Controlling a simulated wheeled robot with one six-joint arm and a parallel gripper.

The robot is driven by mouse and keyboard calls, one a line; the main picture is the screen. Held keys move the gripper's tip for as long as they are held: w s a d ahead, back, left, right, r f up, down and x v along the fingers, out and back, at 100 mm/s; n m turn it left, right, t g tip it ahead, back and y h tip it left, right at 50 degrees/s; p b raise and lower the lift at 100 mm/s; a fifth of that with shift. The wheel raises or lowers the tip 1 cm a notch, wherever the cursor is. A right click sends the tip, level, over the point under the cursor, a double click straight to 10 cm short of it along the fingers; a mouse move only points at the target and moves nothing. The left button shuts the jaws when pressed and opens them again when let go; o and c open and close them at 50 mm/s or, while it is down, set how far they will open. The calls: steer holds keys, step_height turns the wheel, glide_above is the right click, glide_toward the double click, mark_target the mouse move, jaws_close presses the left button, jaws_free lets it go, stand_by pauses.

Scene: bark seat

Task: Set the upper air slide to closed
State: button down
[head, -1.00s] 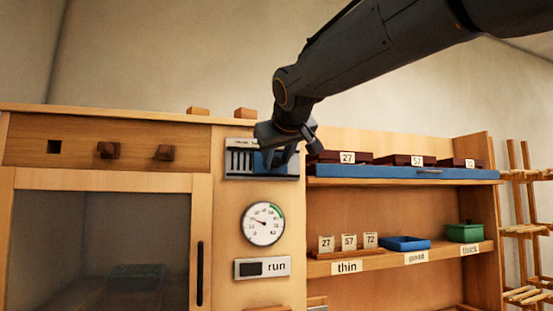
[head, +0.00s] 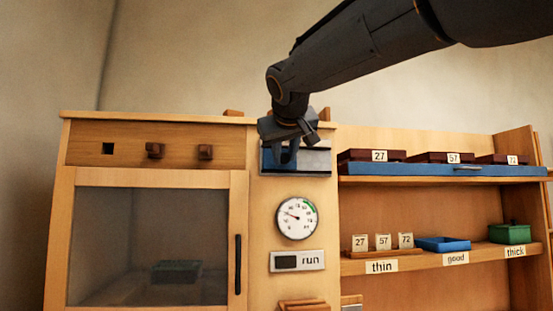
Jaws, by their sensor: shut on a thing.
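The upper air slide is a blue plate (head: 268,161) in a grey metal frame (head: 317,163) on the wooden cabinet front, above the round gauge. The blue plate is at the left part of the frame, and bare grey metal shows to its right. No dark vent slots show now. My gripper (head: 287,157) reaches down from above, in front of the blue plate, and is shut on the slide. My fingers hide the grip point and part of the plate.
Below are a gauge (head: 296,218) and a "run" sign (head: 298,261). At left is a glass door (head: 150,245) with a black handle (head: 238,262).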

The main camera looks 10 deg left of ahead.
steer(key=shift+a, duration=0.15)
steer(key=c, duration=1.5)
jaws_free()
steer(key=shift+s+a, duration=0.2)
steer(key=shift+o, duration=0.2)
steer(key=shift+w+d, duration=0.1)
steer(key=shift+d, duration=0.05)
steer(key=b+v, duration=0.2)
steer(key=v, duration=0.6)
